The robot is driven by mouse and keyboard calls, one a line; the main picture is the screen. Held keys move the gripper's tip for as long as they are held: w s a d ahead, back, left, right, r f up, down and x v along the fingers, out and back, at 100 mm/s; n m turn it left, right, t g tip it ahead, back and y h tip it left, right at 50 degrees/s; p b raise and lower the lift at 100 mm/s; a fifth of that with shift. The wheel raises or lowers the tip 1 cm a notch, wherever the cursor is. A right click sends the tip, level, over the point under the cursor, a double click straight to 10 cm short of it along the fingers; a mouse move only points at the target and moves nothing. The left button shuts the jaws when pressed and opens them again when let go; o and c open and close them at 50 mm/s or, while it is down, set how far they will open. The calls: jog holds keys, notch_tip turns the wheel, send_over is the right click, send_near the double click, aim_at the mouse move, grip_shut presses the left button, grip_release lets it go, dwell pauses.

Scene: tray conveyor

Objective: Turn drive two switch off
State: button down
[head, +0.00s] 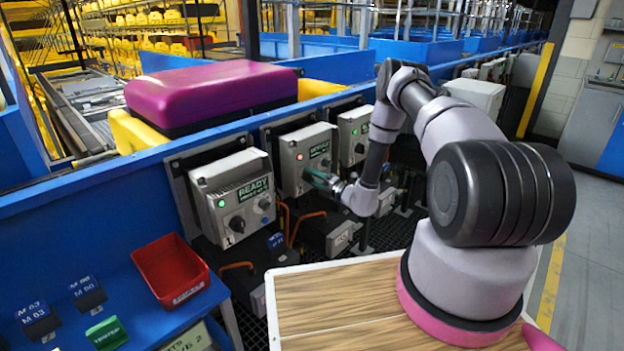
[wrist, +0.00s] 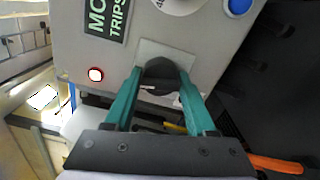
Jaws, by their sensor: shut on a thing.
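The drive box that my gripper is at is the middle grey box (head: 306,143) of the row, with a lit red lamp (wrist: 96,74) and a dark text plate (wrist: 111,18) reading "TRIPS" in part. Its black rotary switch knob (wrist: 161,72) sits on a pale square plate in the wrist view. My gripper (wrist: 160,82) has its teal fingers shut on this knob, one on each side. A short pale mark shows on the knob's left part. In the head view my gripper (head: 316,178) is at the box's lower front, and the knob is hidden there.
A nearer box marked 1 (head: 237,196) shows "READY" and a green lamp. A farther box (head: 355,135) also has a green lamp. A blue button (wrist: 238,6) is above right of the knob. Orange handles (head: 305,222) stick out below. A red bin (head: 171,270) is at lower left.

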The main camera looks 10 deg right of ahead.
jog(key=n, duration=1.1)
jog(key=shift+n, duration=2.1)
jog(key=shift+f, duration=0.1)
jog(key=shift+c, duration=1.1)
grip_release()
jog(key=shift+s+d, duration=0.1)
jog(key=v, duration=1)
jog(key=shift+s+d, duration=0.15)
jog(key=shift+s, duration=0.1)
